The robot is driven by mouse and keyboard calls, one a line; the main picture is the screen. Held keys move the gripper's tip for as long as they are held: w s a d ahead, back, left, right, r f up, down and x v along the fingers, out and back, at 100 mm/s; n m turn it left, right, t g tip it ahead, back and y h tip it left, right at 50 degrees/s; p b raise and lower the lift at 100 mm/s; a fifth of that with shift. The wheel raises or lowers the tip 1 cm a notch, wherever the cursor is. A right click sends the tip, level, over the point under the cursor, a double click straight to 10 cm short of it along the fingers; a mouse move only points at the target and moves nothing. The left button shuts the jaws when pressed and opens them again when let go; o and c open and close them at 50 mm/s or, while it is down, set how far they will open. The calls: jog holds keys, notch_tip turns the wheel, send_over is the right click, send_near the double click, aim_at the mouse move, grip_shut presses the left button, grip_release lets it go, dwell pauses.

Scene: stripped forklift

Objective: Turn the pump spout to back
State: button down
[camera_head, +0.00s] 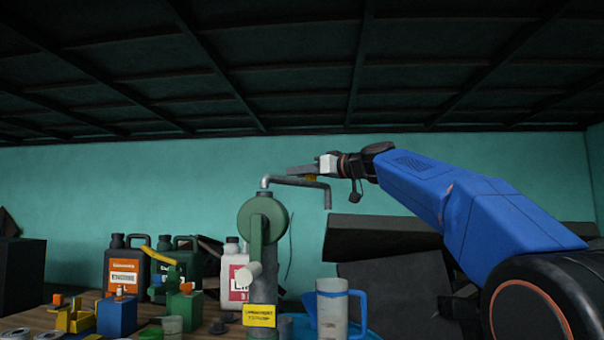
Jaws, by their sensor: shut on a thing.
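My gripper (312,176) reaches in from the right at the end of my blue arm. It is shut on the spout along its horizontal stretch. The fingers are small here and partly hide the pipe.
A clear jug with a blue handle (332,307) stands right of the pump, below the spout. Jerrycans stand behind: one with an orange label (124,268) and a white one (234,272). Small blue and green blocks crowd the bench's left. Dark bulky shapes (380,238) lie at right.

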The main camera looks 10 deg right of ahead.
aim_at(322, 183)
jog(key=w+a+n+g+y, duration=0.4)
jog(key=a+g, duration=0.4)
jog(key=a, duration=0.2)
jog(key=shift+n+g+y, duration=0.4)
jog(key=shift+n+y, duration=0.5)
jog(key=shift+n, duration=0.5)
jog(key=c, duration=1.4)
grip_release()
jog(key=shift+w+a, duration=0.1)
jog(key=v, duration=1.7)
jog(key=shift+d, duration=0.2)
